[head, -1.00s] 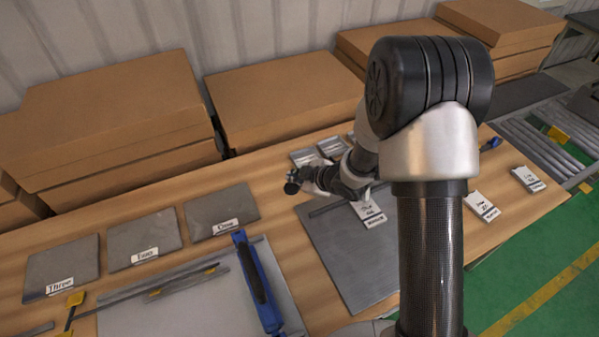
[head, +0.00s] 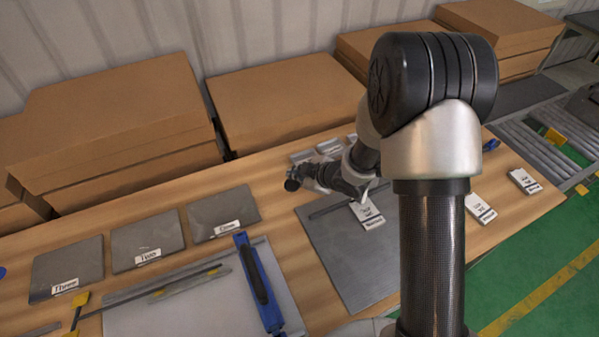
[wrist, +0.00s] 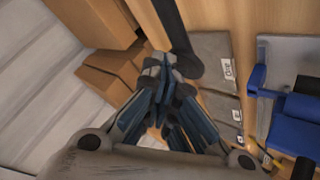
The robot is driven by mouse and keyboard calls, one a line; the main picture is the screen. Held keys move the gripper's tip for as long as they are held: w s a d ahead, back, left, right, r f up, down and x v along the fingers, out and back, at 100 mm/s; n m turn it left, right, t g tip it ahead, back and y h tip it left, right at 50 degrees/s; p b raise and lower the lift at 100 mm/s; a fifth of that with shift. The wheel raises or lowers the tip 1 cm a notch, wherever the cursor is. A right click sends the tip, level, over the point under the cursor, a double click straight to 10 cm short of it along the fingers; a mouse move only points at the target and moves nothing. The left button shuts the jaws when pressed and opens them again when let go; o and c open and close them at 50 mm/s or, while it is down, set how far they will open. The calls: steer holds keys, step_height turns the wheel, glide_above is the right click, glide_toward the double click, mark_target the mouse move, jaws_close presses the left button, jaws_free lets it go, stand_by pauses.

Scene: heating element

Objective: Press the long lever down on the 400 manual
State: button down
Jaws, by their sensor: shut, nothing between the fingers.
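A white card (head: 367,215) with small print lies at the far edge of a grey plate (head: 350,260) in the head view; its words are too small to read surely. A thin dark bar (head: 327,209) lies along that plate's far edge, partly hidden by my arm. To the left, another grey plate (head: 185,312) carries a long thin rod (head: 150,292) with yellow ends and a blue handle-like part (head: 258,283). I cannot tell which is the 400 manual. My gripper (wrist: 160,65) is shut and empty, raised above the table; its dark end shows in the head view (head: 292,184).
Grey slabs labelled Three (head: 68,265), Two (head: 148,240) and One (head: 222,212) lie on the wooden table. Large cardboard boxes (head: 285,100) stand behind. More white cards (head: 525,181) lie at the right, near a roller conveyor (head: 545,150).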

steer(key=shift+w+d+r+p, duration=0.1)
steer(key=shift+d+r+p, duration=0.1)
steer(key=shift+r+p, duration=1.35)
steer(key=shift+r, duration=0.2)
steer(key=r+p, duration=0.4)
steer(key=r, duration=0.1)
steer(key=shift+d, duration=0.2)
steer(key=shift+w, duration=0.1)
